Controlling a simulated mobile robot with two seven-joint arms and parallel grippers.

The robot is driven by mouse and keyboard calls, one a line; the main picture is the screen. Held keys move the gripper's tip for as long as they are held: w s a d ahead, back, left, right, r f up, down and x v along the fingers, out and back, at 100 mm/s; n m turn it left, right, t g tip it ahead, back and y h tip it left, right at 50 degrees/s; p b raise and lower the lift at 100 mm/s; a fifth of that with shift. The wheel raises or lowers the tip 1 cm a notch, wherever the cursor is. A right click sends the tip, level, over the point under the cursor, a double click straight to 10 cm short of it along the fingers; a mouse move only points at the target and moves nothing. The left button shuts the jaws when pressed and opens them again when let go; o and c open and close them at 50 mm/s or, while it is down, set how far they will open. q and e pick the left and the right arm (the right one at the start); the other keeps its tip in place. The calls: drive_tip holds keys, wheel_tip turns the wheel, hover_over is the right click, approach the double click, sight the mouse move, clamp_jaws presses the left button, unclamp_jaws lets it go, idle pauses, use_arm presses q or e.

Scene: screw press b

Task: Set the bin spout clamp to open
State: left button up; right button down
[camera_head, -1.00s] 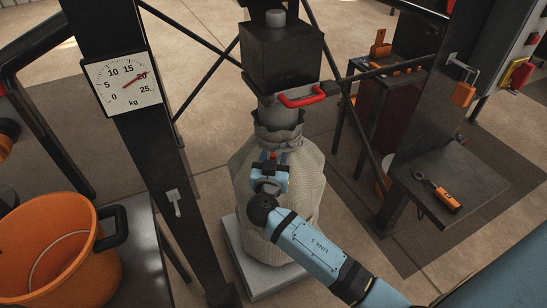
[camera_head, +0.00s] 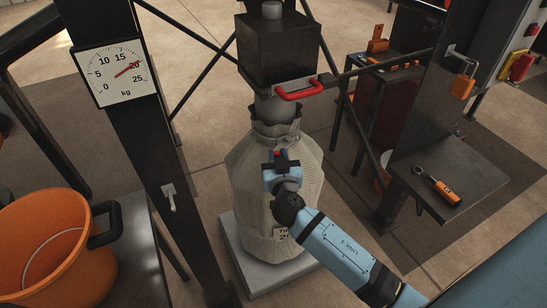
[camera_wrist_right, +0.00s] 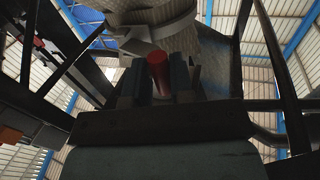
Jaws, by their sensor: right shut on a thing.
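The bin spout (camera_head: 270,105) comes down from a dark box into the gathered top of a pale sack (camera_head: 250,200). A small red lever (camera_head: 278,153), which seems to belong to the spout clamp, shows at the sack's front. My right gripper (camera_head: 281,160) is shut on this lever. In the right wrist view the red lever (camera_wrist_right: 159,75) stands between the two fingers (camera_wrist_right: 159,88). My left gripper is out of view.
A larger red handle (camera_head: 299,91) juts from below the dark box (camera_head: 279,50). A dial scale (camera_head: 115,72) is on the left post. An orange bucket (camera_head: 40,250) stands lower left. A small shelf (camera_head: 470,180) with an orange-handled tool (camera_head: 437,185) is at right.

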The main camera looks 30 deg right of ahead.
use_arm(q)
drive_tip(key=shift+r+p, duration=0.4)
drive_tip(key=shift+p, duration=0.05)
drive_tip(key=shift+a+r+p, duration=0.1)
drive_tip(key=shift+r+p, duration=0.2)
drive_tip(key=shift+p, duration=0.45)
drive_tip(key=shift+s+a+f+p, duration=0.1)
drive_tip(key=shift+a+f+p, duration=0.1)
drive_tip(key=shift+p, duration=0.75)
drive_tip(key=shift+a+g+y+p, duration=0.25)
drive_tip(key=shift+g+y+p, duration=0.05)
drive_tip(key=shift+p, duration=0.5)
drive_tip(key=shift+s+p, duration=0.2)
drive_tip(key=shift+p, duration=0.7)
use_arm(e)
drive_tip(key=s+d+n+y, duration=0.1)
drive_tip(key=n+y, duration=0.2)
drive_tip(key=y, duration=0.2)
drive_tip(key=s+d+n+y, duration=0.1)
drive_tip(key=d+n+y, duration=0.1)
drive_tip(key=y, duration=0.3)
drive_tip(key=s+d+n+g+y, duration=0.1)
drive_tip(key=d+n+y, duration=0.1)
drive_tip(key=n+y, duration=0.3)
drive_tip(key=shift+r, duration=0.1)
